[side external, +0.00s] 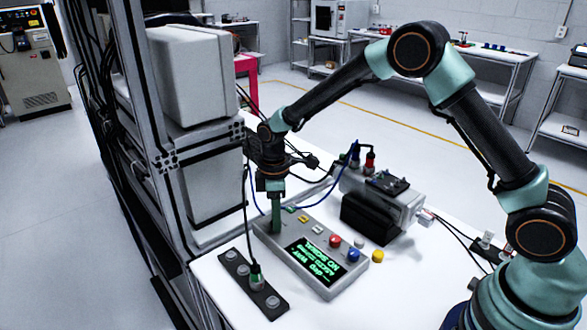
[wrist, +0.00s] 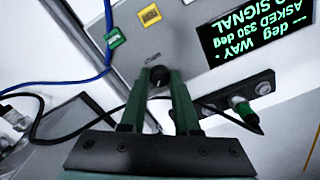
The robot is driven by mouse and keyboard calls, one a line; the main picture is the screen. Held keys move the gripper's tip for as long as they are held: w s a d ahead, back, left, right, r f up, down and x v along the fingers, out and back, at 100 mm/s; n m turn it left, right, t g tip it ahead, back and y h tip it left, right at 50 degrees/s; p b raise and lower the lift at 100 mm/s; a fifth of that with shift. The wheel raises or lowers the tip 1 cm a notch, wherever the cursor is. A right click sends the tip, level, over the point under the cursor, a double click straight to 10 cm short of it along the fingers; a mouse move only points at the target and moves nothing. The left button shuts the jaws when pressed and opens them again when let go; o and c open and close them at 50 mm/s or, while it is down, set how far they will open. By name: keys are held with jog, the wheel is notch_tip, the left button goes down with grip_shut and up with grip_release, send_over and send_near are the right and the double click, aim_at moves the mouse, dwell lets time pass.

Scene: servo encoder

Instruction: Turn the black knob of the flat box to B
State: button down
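The flat grey box (side external: 318,236) lies on the white table, with a lit screen (side external: 315,261) of green text on its front part. In the wrist view the screen (wrist: 256,32) reads in part "NO SIGNAL" and "ASKED 330 deg". The black knob (wrist: 159,76) is between the green fingertips of my gripper (wrist: 160,84), with no clear gap on either side. My gripper (side external: 277,218) points down at the box's far left end in the side view and hides the knob there. The knob's pointer and the letter B cannot be read.
A dark strip (side external: 253,285) with a cable plug lies in front. Red (side external: 335,240), blue (side external: 353,255) and yellow (side external: 378,256) round parts are at the right. A grey instrument (side external: 390,195) stands behind.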

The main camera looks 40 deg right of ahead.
jog(key=shift+m, duration=0.4)
jog(key=m, duration=0.3)
jog(key=shift+r+m, duration=0.1)
jog(key=shift+m, duration=2.3)
jog(key=c, duration=0.6)
grip_release()
notch_tip(320, 180, up, 12)
jog(key=shift+r, duration=0.1)
